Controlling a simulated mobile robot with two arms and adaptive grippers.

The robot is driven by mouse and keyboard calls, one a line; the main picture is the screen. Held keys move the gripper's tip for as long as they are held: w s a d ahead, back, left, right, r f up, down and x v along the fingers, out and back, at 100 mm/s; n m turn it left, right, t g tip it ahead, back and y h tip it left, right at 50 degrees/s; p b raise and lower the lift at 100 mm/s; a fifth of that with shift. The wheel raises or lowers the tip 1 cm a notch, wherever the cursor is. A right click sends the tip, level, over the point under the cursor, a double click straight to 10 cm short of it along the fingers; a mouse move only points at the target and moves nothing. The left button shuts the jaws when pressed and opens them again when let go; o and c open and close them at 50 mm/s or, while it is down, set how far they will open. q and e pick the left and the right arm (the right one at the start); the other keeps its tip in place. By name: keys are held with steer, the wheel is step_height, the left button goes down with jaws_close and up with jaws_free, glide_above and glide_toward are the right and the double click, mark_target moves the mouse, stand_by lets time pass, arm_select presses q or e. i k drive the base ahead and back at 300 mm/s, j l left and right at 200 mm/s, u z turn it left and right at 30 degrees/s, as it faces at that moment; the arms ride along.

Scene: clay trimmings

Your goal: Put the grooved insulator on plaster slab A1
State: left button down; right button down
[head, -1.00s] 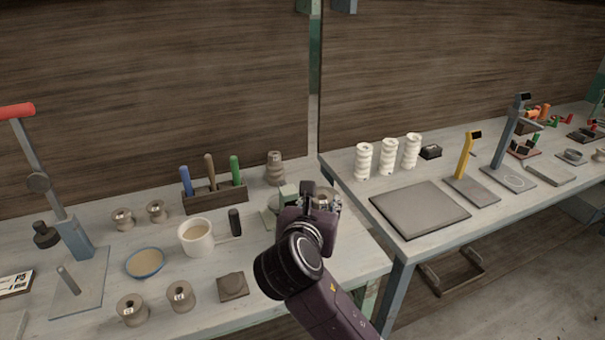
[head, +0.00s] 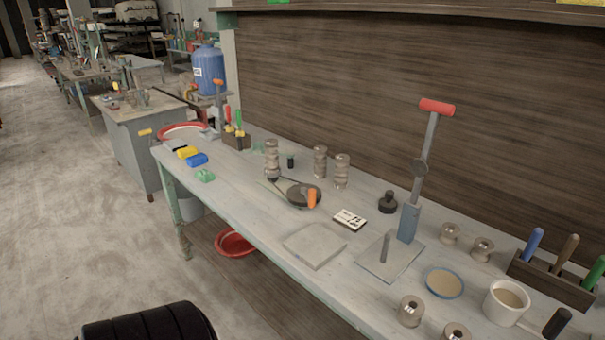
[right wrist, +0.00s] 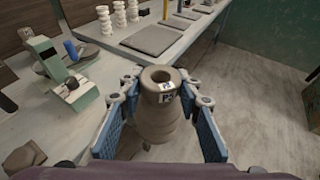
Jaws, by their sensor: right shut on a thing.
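A grey-brown grooved insulator (right wrist: 158,125) with a hole in its top and small white labels is in the right wrist view. My right gripper (right wrist: 160,100) is shut on it, one blue-padded finger on each side, and it is held upright. The floor and the bench edge show beyond it. In the head view a pale square slab (head: 315,245) lies flat near the bench's front edge with a bare top; I can read no A1 mark on it. My right gripper is out of the head view. My left gripper is in no current view.
On the bench, a press with a red handle (head: 436,107) stands right of the slab. A white card (head: 349,219), a dark round pan (head: 304,194), and ribbed insulators (head: 320,162) are behind it. A blue dish (head: 443,283) and a white mug (head: 506,303) are to the right.

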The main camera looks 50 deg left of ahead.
mark_target(315, 241)
steer(key=u, duration=1.55)
steer(key=i+j+u, duration=0.2)
steer(key=i+u, duration=0.25)
steer(key=k, duration=0.05)
